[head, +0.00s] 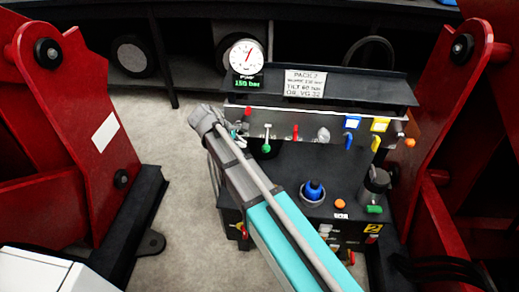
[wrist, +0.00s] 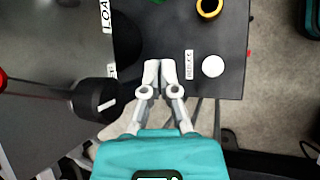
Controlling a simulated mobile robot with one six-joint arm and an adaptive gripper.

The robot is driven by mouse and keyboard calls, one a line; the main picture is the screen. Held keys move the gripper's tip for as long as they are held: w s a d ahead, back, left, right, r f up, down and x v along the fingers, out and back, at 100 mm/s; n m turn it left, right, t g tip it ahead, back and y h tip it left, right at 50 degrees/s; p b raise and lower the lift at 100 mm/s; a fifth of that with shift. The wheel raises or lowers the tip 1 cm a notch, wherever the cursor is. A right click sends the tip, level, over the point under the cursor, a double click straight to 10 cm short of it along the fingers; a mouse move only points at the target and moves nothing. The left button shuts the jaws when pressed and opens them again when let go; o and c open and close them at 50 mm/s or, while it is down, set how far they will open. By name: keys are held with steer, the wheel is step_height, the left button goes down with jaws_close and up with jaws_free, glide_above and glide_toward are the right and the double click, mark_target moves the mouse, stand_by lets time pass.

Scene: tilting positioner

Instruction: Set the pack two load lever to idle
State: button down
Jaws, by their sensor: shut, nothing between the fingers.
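In the wrist view my gripper (wrist: 160,68) is shut and empty, its fingertips over the dark panel. To its left is a lever (wrist: 40,91) with a dark rod, a red knob (wrist: 3,80) cut off by the left edge, and a black hub (wrist: 95,100) bearing a white mark. A white label (wrist: 106,14) reading "LOA" stands above the hub; a second small label beside the hub is mostly hidden. The fingers are right of the hub, apart from it. In the head view the power pack carries a "PACK 2" plate (head: 305,84); my gripper is not clearly visible there.
Coloured levers line the pack's front, including a green one (head: 266,140) and a blue one (head: 351,127). A pressure gauge (head: 247,57) stands above. Red frames flank the pack left (head: 70,130) and right (head: 440,130). A yellow ring (wrist: 210,8) and white disc (wrist: 213,66) are near my fingers.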

mark_target(267, 139)
steer(key=shift+f, duration=0.2)
steer(key=b+x, duration=0.8)
steer(key=x, duration=0.2)
steer(key=r+p, duration=0.1)
steer(key=s+r+p, duration=0.1)
steer(key=d+r+p, duration=0.1)
steer(key=r, duration=0.1)
steer(key=shift+s+p, duration=0.3)
steer(key=shift+p, duration=0.1)
stand_by(0.4)
